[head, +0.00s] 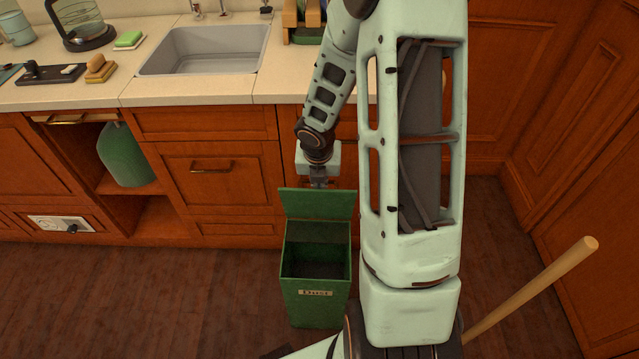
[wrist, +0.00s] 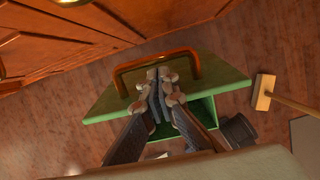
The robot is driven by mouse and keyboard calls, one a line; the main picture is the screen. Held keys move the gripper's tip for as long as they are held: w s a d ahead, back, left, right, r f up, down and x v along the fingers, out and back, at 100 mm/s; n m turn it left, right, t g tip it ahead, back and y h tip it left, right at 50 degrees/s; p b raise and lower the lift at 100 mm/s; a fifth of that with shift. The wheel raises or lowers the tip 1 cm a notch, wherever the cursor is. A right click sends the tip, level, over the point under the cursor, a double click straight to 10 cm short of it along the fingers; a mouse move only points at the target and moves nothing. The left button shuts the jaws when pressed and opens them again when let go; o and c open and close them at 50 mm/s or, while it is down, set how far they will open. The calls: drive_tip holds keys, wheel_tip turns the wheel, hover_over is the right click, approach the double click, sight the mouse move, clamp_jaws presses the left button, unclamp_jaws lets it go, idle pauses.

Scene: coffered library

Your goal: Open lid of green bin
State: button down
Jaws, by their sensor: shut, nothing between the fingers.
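The green bin (head: 315,304) stands on the floor in front of the wooden cabinets. Its lid (head: 317,203) is raised at the back of the bin, and the dark inside shows in the head view. My gripper (head: 319,184) is just behind and above the lid's upper edge. In the wrist view, my gripper (wrist: 163,80) is shut with its fingertips together, beside the orange-brown handle (wrist: 155,65) on the lid (wrist: 203,71). I cannot tell if the fingers touch the handle. Part of the bin's opening (wrist: 200,107) shows below the lid.
The counter (head: 190,92) with a sink (head: 203,50) runs behind the bin. Cabinet fronts (head: 209,180) stand close behind the lid. A wooden pole (head: 535,288) slants up at the right; a broom head (wrist: 264,91) lies right of the bin. Floor left of the bin is clear.

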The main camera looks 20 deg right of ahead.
drive_tip(key=shift+w+d+r+p, duration=0.1)
drive_tip(key=shift+w+r+p, duration=0.1)
drive_tip(key=shift+p, duration=0.25)
drive_tip(key=w+p, duration=0.1)
drive_tip(key=w+d+p, duration=0.1)
drive_tip(key=w+p, duration=0.1)
drive_tip(key=w+d+p, duration=0.1)
drive_tip(key=w+p, duration=0.1)
drive_tip(key=shift+d+f, duration=0.2)
drive_tip(key=shift+f, duration=0.05)
